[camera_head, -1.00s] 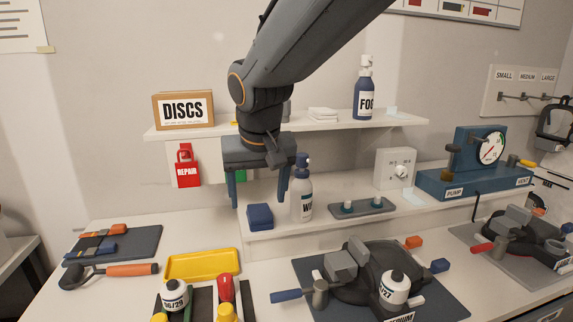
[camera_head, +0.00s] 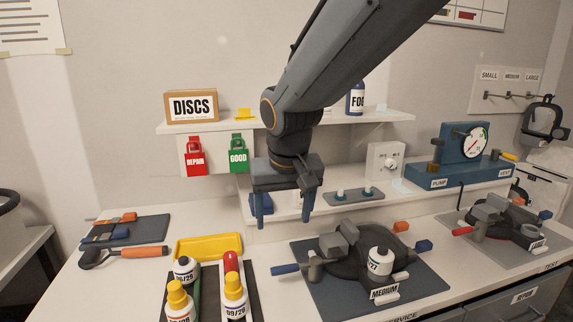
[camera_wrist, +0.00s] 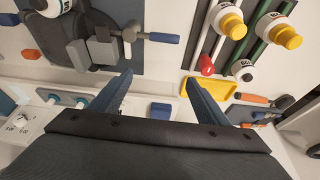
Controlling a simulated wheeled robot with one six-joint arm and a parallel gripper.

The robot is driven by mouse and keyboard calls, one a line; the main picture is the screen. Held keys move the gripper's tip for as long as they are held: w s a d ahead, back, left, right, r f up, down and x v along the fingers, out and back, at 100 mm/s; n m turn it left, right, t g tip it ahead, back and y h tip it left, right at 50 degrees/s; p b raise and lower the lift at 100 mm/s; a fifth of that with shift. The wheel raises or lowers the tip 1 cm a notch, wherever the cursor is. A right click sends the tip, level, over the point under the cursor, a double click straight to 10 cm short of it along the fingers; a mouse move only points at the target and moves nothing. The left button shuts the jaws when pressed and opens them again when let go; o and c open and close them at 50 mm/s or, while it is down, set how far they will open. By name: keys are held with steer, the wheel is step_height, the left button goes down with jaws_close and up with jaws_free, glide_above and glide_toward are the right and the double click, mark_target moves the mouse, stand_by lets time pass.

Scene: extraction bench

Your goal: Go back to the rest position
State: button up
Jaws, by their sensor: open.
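My gripper (camera_head: 285,212) hangs from my arm over the back of the bench, in front of the small raised shelf. Its two blue fingers are apart with nothing between them. In the wrist view my gripper (camera_wrist: 158,90) also shows open and empty, with the white bench top behind its fingers. A dark blue block (camera_head: 261,204) sits on the low shelf behind the fingers, partly hidden. It also shows in the wrist view (camera_wrist: 160,110). A white bottle on that shelf is mostly hidden behind my gripper.
A respirator on a MEDIUM stand (camera_head: 345,268) is at front right. A yellow tray (camera_head: 208,247) and several bottles (camera_head: 180,295) are at front left. The DISCS box (camera_head: 191,105) and FOG bottle (camera_head: 355,98) stand on the upper shelf (camera_head: 180,128). The pump (camera_head: 460,165) is at right.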

steer(key=s+d+f+m+g, duration=0.1)
steer(key=s+d+f, duration=0.5)
steer(key=d, duration=0.4)
steer(key=s+d+f+m+g, duration=0.1)
steer(key=s+d+f+g, duration=0.1)
steer(key=s+d+f, duration=0.5)
steer(key=d+f, duration=0.1)
steer(key=d, duration=0.2)
steer(key=shift+s+f+h, duration=0.2)
steer(key=shift+h, duration=0.1)
